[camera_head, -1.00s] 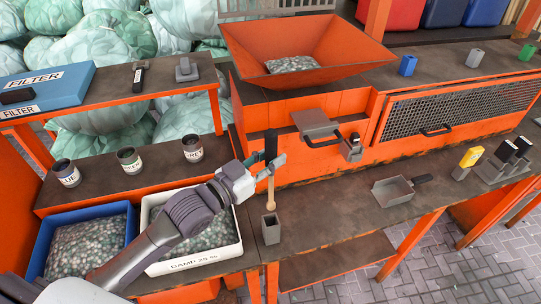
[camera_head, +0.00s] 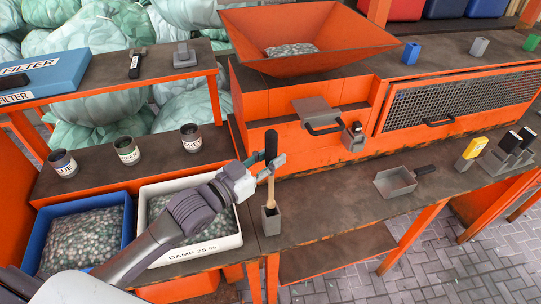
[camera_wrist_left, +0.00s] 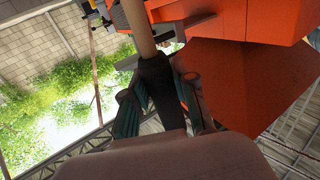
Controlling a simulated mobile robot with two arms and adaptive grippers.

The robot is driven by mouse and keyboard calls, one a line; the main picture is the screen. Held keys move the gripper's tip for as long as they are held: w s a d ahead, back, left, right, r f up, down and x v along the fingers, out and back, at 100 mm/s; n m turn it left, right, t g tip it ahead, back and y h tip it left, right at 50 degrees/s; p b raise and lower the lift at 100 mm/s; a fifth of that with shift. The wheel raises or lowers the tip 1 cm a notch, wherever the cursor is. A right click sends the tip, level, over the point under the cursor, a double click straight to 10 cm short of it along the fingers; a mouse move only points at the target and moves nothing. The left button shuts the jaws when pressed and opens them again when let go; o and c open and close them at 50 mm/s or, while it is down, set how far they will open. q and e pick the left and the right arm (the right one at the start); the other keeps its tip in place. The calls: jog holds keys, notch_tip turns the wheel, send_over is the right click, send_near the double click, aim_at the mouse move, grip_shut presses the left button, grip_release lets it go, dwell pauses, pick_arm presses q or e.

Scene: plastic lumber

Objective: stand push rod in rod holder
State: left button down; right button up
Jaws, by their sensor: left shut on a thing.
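The push rod (camera_head: 271,192) is upright, with a black grip at its top and a light wooden shaft. My left gripper (camera_head: 270,166) is shut on the black grip, above the bench. The rod holder (camera_head: 271,223), a small grey square-mouthed box, stands on the bench directly below. The rod's lower end meets the holder's mouth and seems just inside it; how deep I cannot tell. In the left wrist view the rod's black grip (camera_wrist_left: 158,80) is between the fingers, and the holder is not visible. My right gripper is not in view.
A white tray (camera_head: 205,252) marked damp stands left of the holder, beside a blue tray (camera_head: 40,246). A grey scoop (camera_head: 394,184) lies to the right. The orange hopper machine (camera_head: 272,112) rises behind. The bench between holder and scoop is clear.

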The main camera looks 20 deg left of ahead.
pick_arm(q)
jog(key=b, duration=0.3)
send_over(271, 202)
jog(key=shift+f, duration=2.75)
jog(key=shift+w+a+f+b, duration=0.1)
jog(key=shift+f+b, duration=1.05)
jog(key=shift+f, duration=0.55)
jog(key=shift+w+a+f+b, duration=0.1)
jog(key=shift+f+b, duration=1.05)
jog(key=shift+f, duration=0.55)
jog(key=c, duration=0.8)
grip_release()
jog(key=shift+c, duration=0.2)
jog(key=shift+f, duration=0.1)
